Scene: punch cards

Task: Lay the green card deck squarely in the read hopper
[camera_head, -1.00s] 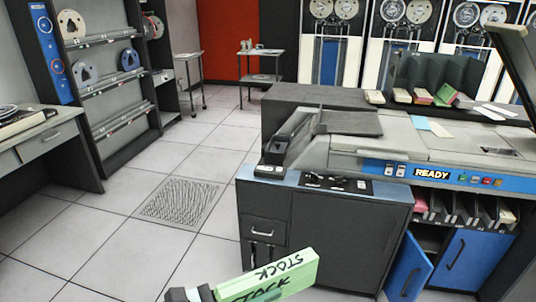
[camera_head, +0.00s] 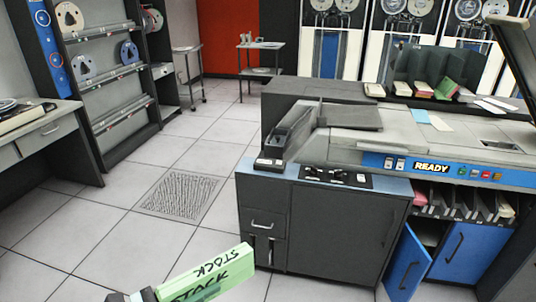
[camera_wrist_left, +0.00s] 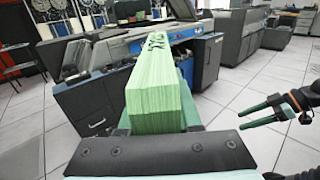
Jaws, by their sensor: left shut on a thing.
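In the left wrist view the deck (camera_wrist_left: 157,92) points away from the gripper. A sloped dark chute (camera_head: 292,130) on the machine's left end appears to be the read hopper; its inside is not clear. My right gripper (camera_wrist_left: 270,112) shows at the right of the wrist view, fingers apart and empty.
The machine has a blue READY panel (camera_head: 432,167) and a low cabinet (camera_head: 325,225) in front. A blue cabinet door (camera_head: 404,262) stands open at the right. Card decks sit in a rack (camera_head: 432,75) on top. Tiled floor (camera_head: 90,240) is clear at the left.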

